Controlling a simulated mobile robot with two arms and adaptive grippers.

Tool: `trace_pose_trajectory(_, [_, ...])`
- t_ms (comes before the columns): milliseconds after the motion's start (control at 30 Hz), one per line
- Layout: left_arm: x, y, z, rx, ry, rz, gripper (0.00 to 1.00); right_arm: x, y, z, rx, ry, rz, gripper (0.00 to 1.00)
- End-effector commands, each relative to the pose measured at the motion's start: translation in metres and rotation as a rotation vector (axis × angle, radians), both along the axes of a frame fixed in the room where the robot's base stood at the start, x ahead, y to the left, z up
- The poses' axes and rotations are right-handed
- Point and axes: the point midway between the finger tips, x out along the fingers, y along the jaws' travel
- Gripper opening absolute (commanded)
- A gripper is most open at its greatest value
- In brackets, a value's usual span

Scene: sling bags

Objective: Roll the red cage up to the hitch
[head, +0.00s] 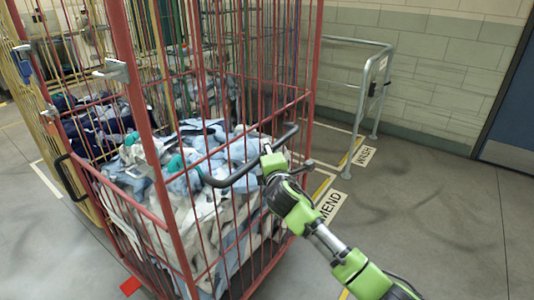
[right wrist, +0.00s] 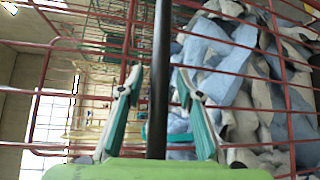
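The red cage (head: 172,222) stands at left centre in the head view, filled with white, blue and dark laundry. Its red bars also fill much of the right wrist view (right wrist: 288,100). A black handle bar (head: 236,181) runs across its near side. My right gripper (head: 268,158) is at the handle's right part. In the right wrist view the black bar (right wrist: 161,60) passes between the right gripper's two teal-lined fingers (right wrist: 159,78), with a gap on each side; the fingers look open. My left gripper is not in view. I cannot pick out a hitch with certainty.
A grey metal rail (head: 368,115) stands against the block wall. Floor signs read MEND (head: 331,205) and WASH (head: 364,156). A yellow cage (head: 14,85) stands close on the left; a green cage (head: 215,30) is behind. The floor (head: 430,220) at right is clear.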

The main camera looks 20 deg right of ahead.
Motion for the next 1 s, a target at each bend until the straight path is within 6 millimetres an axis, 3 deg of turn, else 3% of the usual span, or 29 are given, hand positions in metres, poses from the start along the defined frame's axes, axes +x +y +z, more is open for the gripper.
trace_pose_trajectory(67, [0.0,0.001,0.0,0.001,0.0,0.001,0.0,0.0,0.0,0.0,0.0,0.0,0.0,0.28])
trace_pose_trajectory(167, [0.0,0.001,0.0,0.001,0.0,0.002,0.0,0.0,0.0,0.0,0.0,0.0,0.0,0.02])
trace_pose_trajectory(200, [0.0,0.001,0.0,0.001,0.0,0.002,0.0,0.0,0.0,0.0,0.0,0.0,0.0,0.0])
trace_pose_trajectory(800, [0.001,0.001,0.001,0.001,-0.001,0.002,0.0,0.012,0.011,0.002,0.002,-0.005,0.004,0.0])
trace_pose_trajectory(833, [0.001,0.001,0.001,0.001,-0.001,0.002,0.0,0.012,0.011,0.003,0.002,-0.006,0.004,0.23])
trace_pose_trajectory(867, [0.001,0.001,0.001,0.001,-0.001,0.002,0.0,0.012,0.011,0.003,0.002,-0.005,0.004,0.31])
trace_pose_trajectory(1000, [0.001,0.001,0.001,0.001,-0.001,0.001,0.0,0.012,0.01,0.002,0.001,-0.003,0.003,0.33])
